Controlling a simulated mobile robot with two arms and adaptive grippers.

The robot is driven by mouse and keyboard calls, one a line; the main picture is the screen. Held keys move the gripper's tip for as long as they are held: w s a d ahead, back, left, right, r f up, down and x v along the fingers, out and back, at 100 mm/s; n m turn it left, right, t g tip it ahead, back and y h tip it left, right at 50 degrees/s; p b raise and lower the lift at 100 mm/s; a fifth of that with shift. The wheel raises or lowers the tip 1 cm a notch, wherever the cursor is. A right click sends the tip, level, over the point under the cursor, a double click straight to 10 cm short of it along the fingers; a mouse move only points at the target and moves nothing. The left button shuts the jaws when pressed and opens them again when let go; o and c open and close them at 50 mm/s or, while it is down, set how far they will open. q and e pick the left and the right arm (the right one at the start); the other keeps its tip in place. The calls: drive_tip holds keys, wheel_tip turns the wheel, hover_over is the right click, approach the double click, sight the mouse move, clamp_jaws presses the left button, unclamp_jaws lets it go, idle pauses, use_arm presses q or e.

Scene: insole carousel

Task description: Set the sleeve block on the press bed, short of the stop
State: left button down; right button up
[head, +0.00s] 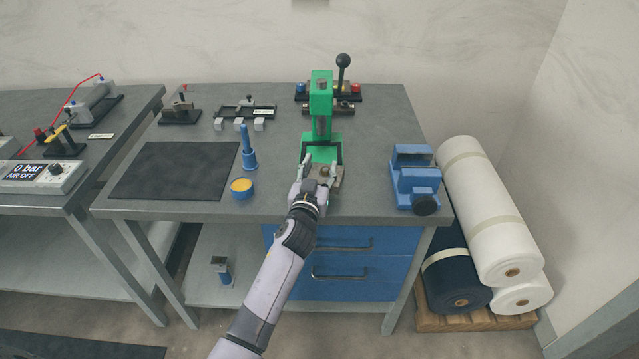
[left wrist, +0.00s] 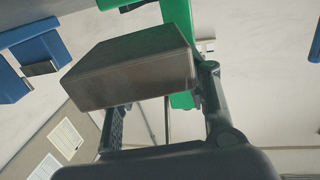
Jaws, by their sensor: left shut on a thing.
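The sleeve block (head: 326,172) is a grey-brown block at the front of the green press (head: 321,97), near the bench's front edge. My left gripper (head: 319,165) is shut on it, with one finger on each side. In the left wrist view the block (left wrist: 130,68) fills the space between the fingers (left wrist: 160,118), tilted in the picture, with the green press (left wrist: 180,20) behind it. The press bed (head: 322,150) lies just beyond the block. I cannot tell whether they touch, and the stop cannot be made out. My right gripper is not in view.
A blue vise (head: 415,178) stands to the right. A yellow-topped blue cup (head: 241,188), a blue post (head: 248,150) and a black mat (head: 178,170) are to the left. A rack (head: 245,112) stands behind. The bench top between press and vise is clear.

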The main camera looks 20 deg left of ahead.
sight(319, 182)
use_arm(q)
drive_tip(key=shift+f+b, duration=0.65)
drive_tip(key=shift+f, duration=1.2)
drive_tip(key=c, duration=1.3)
unclamp_jaws()
drive_tip(key=shift+f, duration=0.3)
drive_tip(key=o, duration=0.4)
drive_tip(key=shift+s, duration=0.1)
drive_tip(key=shift+o, duration=0.2)
drive_tip(key=s+d+b, duration=0.1)
drive_tip(key=s+b, duration=0.1)
drive_tip(key=s, duration=1.5)
drive_tip(key=shift+s+d+r, duration=0.15)
drive_tip(key=shift+d+r, duration=0.05)
drive_tip(key=shift+f, duration=0.1)
